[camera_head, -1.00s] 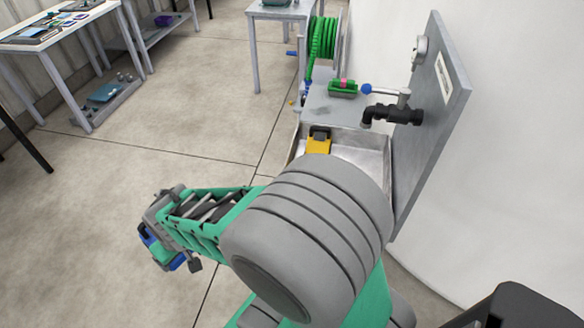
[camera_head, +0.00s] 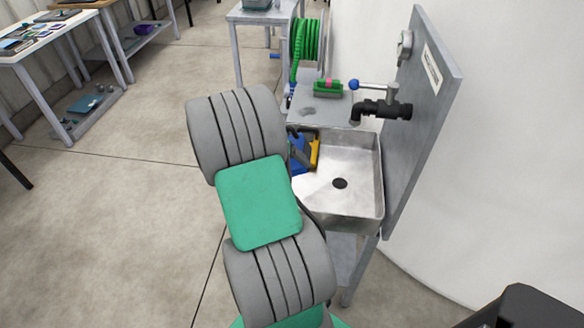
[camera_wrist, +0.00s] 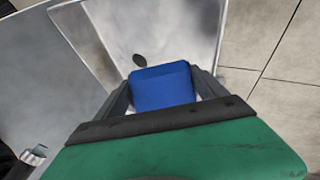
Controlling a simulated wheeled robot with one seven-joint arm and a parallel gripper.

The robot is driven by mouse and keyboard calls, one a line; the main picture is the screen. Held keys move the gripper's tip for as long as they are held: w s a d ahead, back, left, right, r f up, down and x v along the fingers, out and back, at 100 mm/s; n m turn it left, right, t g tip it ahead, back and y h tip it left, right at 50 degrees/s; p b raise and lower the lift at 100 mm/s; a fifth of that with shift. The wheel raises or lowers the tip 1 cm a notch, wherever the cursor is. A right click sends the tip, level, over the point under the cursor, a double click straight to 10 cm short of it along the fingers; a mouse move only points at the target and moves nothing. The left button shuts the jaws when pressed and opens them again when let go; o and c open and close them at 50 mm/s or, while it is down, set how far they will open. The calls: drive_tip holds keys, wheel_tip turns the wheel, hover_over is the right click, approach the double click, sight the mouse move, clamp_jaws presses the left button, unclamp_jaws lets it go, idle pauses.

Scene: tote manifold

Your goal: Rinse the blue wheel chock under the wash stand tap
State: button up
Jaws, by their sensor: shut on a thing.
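The blue wheel chock (camera_wrist: 162,88) is held between the fingers of my gripper (camera_wrist: 163,92) in the wrist view. In the head view the chock (camera_head: 299,157) shows partly at the left side of the wash stand basin (camera_head: 352,206), beside a yellow object. My arm hides much of the chock and the gripper there. The black tap (camera_head: 386,110) sticks out from the grey back panel, to the right of the chock and higher. Its lever ends in a blue knob (camera_head: 354,85). No water stream is visible.
The yellow object (camera_head: 315,152) lies in the basin's back left corner. A green-and-pink item (camera_head: 328,88) sits on the ledge behind. A green hose reel (camera_head: 308,40) stands at the back. The grey panel (camera_head: 425,120) bounds the right side. The basin around the drain (camera_head: 340,183) is clear.

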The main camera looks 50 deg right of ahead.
drive_tip(key=shift+s+d, duration=0.35)
drive_tip(key=s+d+f+b, duration=0.5)
drive_tip(key=s+f, duration=0.1)
drive_tip(key=s, duration=0.4)
drive_tip(key=shift+s+d, duration=0.15)
drive_tip(key=shift+s, duration=0.1)
drive_tip(key=shift+w+r, duration=0.1)
